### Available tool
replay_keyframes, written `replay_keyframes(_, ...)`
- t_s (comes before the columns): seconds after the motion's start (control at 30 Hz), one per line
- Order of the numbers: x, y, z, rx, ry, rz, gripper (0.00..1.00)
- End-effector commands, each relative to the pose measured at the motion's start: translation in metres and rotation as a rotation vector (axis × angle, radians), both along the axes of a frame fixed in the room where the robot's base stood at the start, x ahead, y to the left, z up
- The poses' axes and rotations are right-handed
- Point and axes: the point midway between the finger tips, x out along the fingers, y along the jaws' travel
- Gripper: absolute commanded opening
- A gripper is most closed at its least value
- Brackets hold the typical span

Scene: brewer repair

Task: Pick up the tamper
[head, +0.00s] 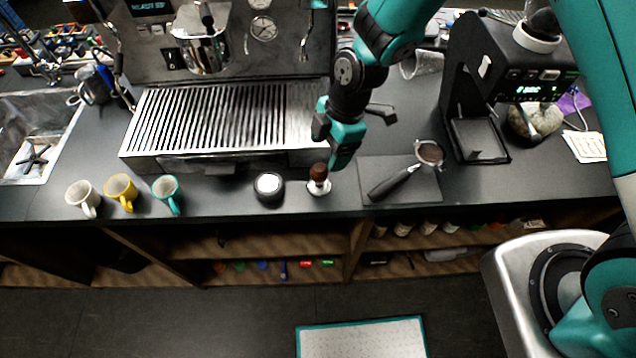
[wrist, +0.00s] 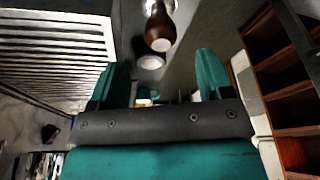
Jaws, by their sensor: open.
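The tamper (head: 319,180) stands upright on the counter, with a brown knob handle and a metal base, in front of the espresso machine. In the wrist view the tamper (wrist: 160,28) shows at the top, its brown handle ahead of and between the two fingers. My gripper (head: 341,150) is just above and to the right of the tamper in the head view. In the wrist view my gripper (wrist: 158,80) has its teal fingers spread apart with nothing between them. I cannot tell whether a finger touches the tamper.
A round dark container (head: 268,187) stands just left of the tamper. A portafilter (head: 397,182) lies on a dark mat (head: 425,190) to the right. Several cups (head: 121,190) stand farther left. The espresso machine's drip tray (head: 215,120) is behind, and a grinder (head: 478,135) stands at right.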

Motion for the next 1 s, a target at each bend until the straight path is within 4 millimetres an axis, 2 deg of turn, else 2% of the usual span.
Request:
replay_keyframes(0.03,-0.001,0.002,-0.013,0.0,0.0,0.001,0.73)
replay_keyframes(0.1,-0.002,0.004,-0.019,0.0,0.0,0.0,0.73)
replay_keyframes(0.37,-0.003,0.008,-0.033,0.0,0.001,-0.001,0.73)
replay_keyframes(0.63,-0.007,0.018,-0.076,0.0,0.001,-0.001,0.73)
replay_keyframes(0.9,-0.007,0.02,-0.077,0.0,0.001,-0.002,0.73)
replay_keyframes(0.93,-0.007,0.02,-0.077,0.0,0.001,-0.002,0.68)
replay_keyframes(1.0,-0.008,0.02,-0.077,0.0,0.001,-0.002,0.52)
